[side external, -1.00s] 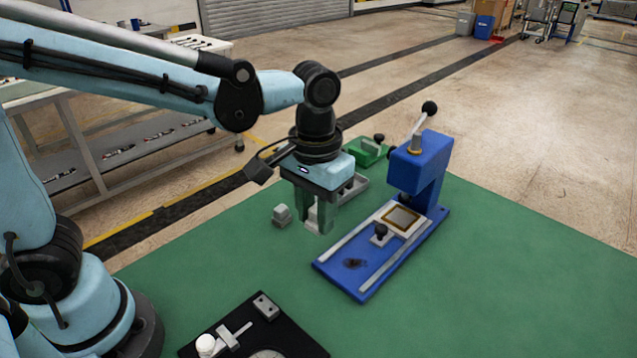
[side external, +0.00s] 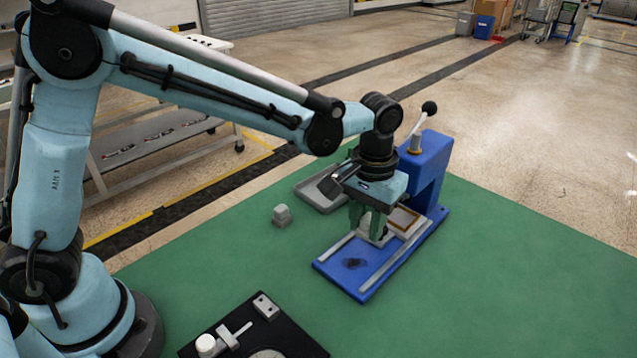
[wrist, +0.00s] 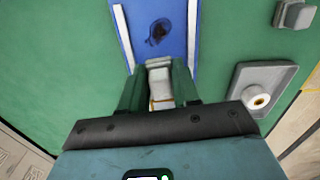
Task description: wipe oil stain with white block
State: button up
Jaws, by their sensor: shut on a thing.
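My gripper (side external: 371,224) is over the far part of the blue press base (side external: 365,288), between its two pale rails. In the wrist view its green fingers (wrist: 159,88) are shut on the white block (wrist: 158,65), whose end shows between them. Whether the block touches the base is unclear. The dark oil stain (side external: 355,263) lies on the near part of the blue base. It also shows in the wrist view (wrist: 159,32), ahead of the block and apart from it. My gripper hides much of the pale sliding plate behind it.
The blue press column (side external: 428,165) with its lever stands just behind my gripper. A grey tray (side external: 318,194) and a small grey block (side external: 282,215) lie to the left. A black fixture plate (side external: 285,340) is at the front. The green mat on the right is clear.

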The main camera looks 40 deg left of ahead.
aim_at(364, 256)
notch_tip(364, 256, down, 5)
jog(key=shift+f, duration=0.1)
jog(key=shift+s+f, duration=0.1)
jog(key=shift+s, duration=0.55)
grip_shut()
jog(key=shift+s+f, duration=0.2)
jog(key=shift+s, duration=0.95)
jog(key=shift+s+r, duration=0.1)
jog(key=shift+s, duration=1.05)
jog(key=shift+w, duration=2.9)
jog(key=shift+d, duration=0.1)
jog(key=shift+s, duration=2.85)
jog(key=shift+w, duration=2.75)
jog(key=shift+w+r, duration=0.1)
jog(key=shift+w, duration=0.15)
jog(key=shift+s+r, duration=0.1)
jog(key=shift+r, duration=3.9)
